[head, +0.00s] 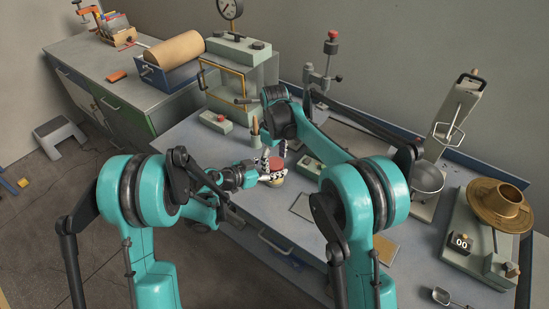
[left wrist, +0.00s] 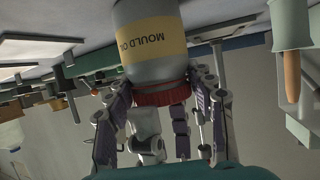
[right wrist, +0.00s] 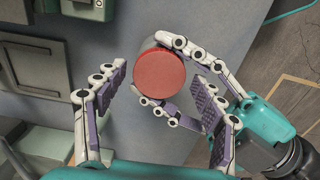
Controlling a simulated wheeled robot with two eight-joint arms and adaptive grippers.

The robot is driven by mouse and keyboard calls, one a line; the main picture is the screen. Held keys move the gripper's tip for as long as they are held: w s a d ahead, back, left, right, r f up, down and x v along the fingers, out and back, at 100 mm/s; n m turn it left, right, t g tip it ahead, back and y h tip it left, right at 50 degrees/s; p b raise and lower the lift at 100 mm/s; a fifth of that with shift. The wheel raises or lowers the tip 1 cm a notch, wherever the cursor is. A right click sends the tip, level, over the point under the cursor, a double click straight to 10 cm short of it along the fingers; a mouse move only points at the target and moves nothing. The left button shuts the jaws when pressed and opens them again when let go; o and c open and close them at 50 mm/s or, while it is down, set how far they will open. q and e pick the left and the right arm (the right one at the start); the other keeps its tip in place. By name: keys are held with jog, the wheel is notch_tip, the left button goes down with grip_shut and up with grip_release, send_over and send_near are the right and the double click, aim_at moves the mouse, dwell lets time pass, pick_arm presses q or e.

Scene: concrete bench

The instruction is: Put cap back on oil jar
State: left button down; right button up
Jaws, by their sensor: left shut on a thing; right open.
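The oil jar (left wrist: 150,52) is pale with a yellow "MOULD OIL" label and stands on the bench; it appears upside down in the left wrist view. The red cap (right wrist: 159,73) is at the jar's mouth; whether it is fully seated cannot be told. It also shows in the left wrist view (left wrist: 163,95). My right gripper (right wrist: 155,104) is open above the cap, fingers apart and empty. In the head view, the fingers partly hide the jar (head: 277,182).
A glass-fronted cabinet (head: 225,85) and a grey-green box (head: 214,122) stand behind the jar. A lever press (head: 325,70) is further back. A scale with a brass bowl (head: 498,203) is at the right. The bench front left of the jar is fairly clear.

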pick_arm(q)
jog(key=shift+f, duration=0.1)
pick_arm(e)
jog(key=c, duration=1.2)
jog(key=m, duration=0.5)
jog(key=shift+m, duration=0.4)
jog(key=m, duration=0.4)
jog(key=o, duration=1.3)
jog(key=shift+r, duration=2.25)
